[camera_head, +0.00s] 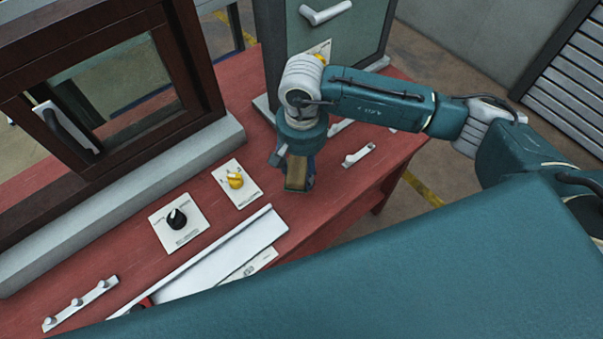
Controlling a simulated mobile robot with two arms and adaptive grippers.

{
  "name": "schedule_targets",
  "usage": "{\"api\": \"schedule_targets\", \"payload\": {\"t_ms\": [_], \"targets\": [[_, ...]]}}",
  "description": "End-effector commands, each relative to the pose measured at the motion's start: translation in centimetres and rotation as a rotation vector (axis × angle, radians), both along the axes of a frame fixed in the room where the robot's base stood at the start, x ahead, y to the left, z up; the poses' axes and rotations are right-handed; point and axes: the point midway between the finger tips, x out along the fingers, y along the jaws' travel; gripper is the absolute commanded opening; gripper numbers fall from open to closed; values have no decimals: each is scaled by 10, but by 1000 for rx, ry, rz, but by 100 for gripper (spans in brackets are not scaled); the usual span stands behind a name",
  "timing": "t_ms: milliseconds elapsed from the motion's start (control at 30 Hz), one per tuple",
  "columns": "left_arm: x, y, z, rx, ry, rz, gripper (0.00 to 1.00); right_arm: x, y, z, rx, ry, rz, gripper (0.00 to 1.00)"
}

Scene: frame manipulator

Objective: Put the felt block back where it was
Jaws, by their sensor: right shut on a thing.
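My right gripper (295,168) points down over the red table, its arm coming in from the right. It is shut on the felt block (296,174), a tan block with a dark blue side, partly hidden by the fingers. The block is just above or on the table top; I cannot tell if it touches. My left gripper is not in view.
A dark wooden frame with a window (125,85) stands on a grey sill at the left. A yellow knob plate (250,193), a black knob plate (190,232), a white tray (215,258) and a hook rail (80,302) lie nearby. A green-grey cabinet (372,30) stands behind.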

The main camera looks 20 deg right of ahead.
Motion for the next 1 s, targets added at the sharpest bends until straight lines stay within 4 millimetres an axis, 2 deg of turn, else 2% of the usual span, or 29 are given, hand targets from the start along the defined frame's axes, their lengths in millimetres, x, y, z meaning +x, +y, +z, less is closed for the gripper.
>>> {"api": "schedule_targets", "payload": {"t_ms": [100,200,500,900,933,1000], "targets": [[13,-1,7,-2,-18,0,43,0,0,-12,0,1,-1,28],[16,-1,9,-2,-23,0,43,0,0,-20,0,2,0,28],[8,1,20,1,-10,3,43,0,0,-58,0,0,0,28],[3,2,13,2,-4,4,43,0,0,-64,0,-1,1,28],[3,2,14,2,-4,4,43,0,0,-63,0,-1,1,57],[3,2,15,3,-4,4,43,0,0,-62,0,-1,1,71]]}}
